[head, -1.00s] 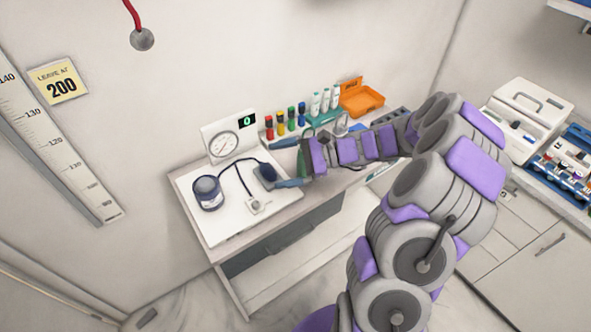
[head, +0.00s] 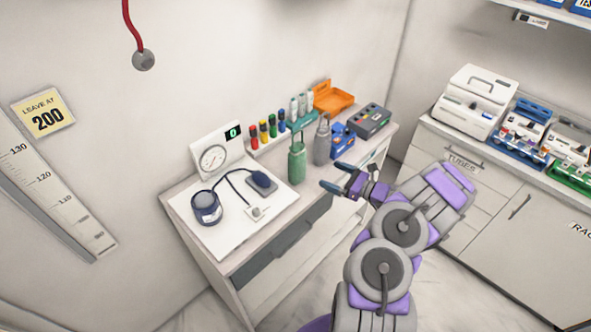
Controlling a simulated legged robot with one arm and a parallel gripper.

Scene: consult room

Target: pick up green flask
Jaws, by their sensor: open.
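The green flask (head: 297,163) stands upright on the white desk top, right of the blood pressure board. It is in full view in the head view. My gripper (head: 334,177) is open and empty, its two blue-tipped fingers pointing left. It is to the right of the flask and nearer to me, apart from it, by the desk's front edge.
A grey flask (head: 322,143) stands close behind and right of the green one. The blood pressure board (head: 228,226) lies to the left. Several coloured small bottles (head: 272,126), an orange bin (head: 331,97) and a dark grey box (head: 371,120) line the back.

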